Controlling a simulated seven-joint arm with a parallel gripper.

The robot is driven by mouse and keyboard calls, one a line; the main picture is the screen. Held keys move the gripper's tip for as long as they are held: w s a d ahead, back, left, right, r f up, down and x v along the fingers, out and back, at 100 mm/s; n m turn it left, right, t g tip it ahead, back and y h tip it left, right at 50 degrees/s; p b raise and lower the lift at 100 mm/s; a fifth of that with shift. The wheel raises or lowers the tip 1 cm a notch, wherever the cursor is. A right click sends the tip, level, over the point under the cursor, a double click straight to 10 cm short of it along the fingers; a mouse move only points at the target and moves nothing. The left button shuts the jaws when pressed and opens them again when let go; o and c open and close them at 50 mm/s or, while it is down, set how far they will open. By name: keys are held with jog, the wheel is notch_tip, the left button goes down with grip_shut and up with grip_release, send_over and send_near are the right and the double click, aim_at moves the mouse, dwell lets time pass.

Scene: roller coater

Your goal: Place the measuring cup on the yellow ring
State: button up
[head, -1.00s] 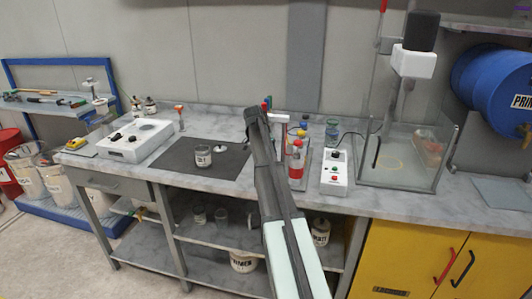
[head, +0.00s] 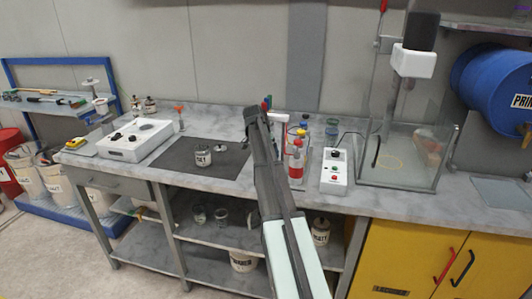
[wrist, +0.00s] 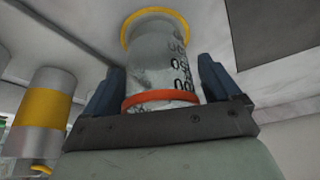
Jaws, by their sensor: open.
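My gripper is open in the wrist view (wrist: 160,95), its two blue fingers on either side of a grey cylinder (wrist: 150,72). The cylinder has dark printed marks, an orange band at the near end and a yellow rim at the far end. I cannot tell whether it is the measuring cup, or whether the fingers touch it. In the head view my dark arm hides the gripper's fingertips and what is between them. A lettered jar (head: 203,157) stands on the black mat.
A red-and-white bottle (head: 297,163) and other small bottles stand right of my arm. A white control box (head: 335,172) lies between them and the clear enclosure (head: 440,165). A mixer head (head: 415,60) hangs above the enclosure. In the wrist view a yellow-banded cylinder (wrist: 45,110) stands left.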

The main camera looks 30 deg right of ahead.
jog(key=s+a, duration=0.1)
jog(key=a, duration=0.2)
jog(key=s+a, duration=0.2)
jog(key=a, duration=0.2)
jog(key=s+a, duration=0.1)
jog(key=a, duration=0.3)
jog(key=shift+s+a+r, duration=0.25)
jog(key=shift+s+r, duration=0.15)
